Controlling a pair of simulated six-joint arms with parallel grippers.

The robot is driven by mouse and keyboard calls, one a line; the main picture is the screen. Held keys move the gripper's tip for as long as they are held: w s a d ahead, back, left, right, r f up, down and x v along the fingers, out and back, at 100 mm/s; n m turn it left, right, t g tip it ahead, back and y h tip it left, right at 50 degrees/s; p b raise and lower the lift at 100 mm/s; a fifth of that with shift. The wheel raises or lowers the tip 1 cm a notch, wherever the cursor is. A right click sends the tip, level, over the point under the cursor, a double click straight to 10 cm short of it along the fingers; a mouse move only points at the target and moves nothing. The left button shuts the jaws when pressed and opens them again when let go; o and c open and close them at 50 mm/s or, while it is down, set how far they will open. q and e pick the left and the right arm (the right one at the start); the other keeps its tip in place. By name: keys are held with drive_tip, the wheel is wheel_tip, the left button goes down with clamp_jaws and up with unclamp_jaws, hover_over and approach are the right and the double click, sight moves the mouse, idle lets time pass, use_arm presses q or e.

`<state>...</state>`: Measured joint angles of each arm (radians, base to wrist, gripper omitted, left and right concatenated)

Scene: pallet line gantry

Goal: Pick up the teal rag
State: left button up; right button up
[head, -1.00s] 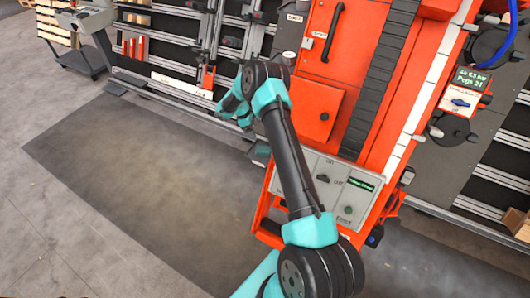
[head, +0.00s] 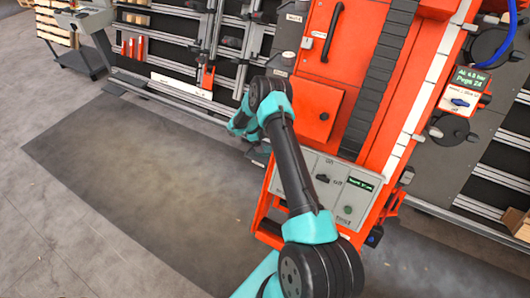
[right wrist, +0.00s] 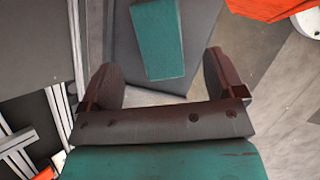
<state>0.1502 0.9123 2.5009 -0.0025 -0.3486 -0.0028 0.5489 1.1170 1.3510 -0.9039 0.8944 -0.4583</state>
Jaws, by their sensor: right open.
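The teal rag (right wrist: 158,40) shows in the right wrist view as a flat, folded-looking teal strip on a grey surface. It lies beyond the fingers, in line with the gap between them. My right gripper (right wrist: 162,68) is open, with one dark finger on each side of the gap and nothing held. In the head view my right arm reaches up toward the orange machine, and its teal wrist shows left of the machine. The fingertips and the rag cannot be made out there. My left gripper is in neither view.
The orange machine (head: 318,108) stands close to my right arm, with a grey switch panel (head: 335,190) low on its front. A rack with rails (head: 205,85) stands behind. A dark floor mat (head: 130,180) lies clear at the left.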

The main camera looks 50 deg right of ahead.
drive_tip(key=shift+x, duration=2.55)
drive_tip(key=shift+f, duration=0.3)
drive_tip(key=c, duration=1.1)
